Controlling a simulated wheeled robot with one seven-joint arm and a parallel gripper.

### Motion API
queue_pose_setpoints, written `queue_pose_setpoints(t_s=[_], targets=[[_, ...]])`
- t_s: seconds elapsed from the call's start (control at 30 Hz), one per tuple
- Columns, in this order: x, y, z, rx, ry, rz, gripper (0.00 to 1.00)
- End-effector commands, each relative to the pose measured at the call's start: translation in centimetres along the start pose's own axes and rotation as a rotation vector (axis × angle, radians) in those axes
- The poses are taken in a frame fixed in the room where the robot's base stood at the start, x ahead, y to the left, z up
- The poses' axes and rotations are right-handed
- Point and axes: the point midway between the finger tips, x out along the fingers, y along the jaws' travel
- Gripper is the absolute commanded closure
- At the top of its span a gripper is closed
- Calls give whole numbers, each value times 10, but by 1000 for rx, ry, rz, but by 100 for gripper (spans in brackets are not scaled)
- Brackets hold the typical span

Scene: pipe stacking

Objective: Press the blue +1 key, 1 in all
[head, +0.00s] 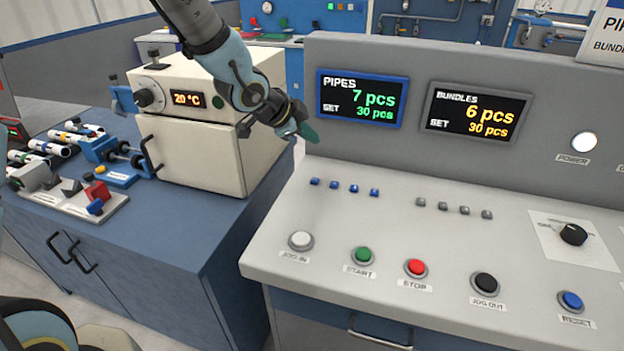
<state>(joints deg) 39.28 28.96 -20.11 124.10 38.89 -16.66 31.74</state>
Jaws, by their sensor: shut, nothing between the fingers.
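A row of several small blue keys (345,187) sits on the sloped grey console, below the blue-framed PIPES display (361,99). Their markings are too small to read, so I cannot tell which one is +1. The PIPES display reads "7 pcs", with "SET 30 pcs" under it. My gripper (309,133) is shut and empty. It shows up and left of the blue keys, in front of the console's left edge and apart from the keys.
Grey keys (453,208) sit to the right, below the BUNDLES display (473,112). Larger round buttons, including green START (364,256) and red STOP (415,268), line the front. A white oven (200,155) stands left of the console.

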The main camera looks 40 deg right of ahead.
Motion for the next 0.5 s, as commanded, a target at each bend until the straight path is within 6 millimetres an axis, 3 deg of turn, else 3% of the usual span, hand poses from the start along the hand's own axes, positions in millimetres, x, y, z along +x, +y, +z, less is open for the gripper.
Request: queue_pose_setpoints(t_s=[0.27, 0.5], targets=[[12, 9, 9, -1, -1, 1, 100], [34, 25, 25, -1, -2, 1, 100]])
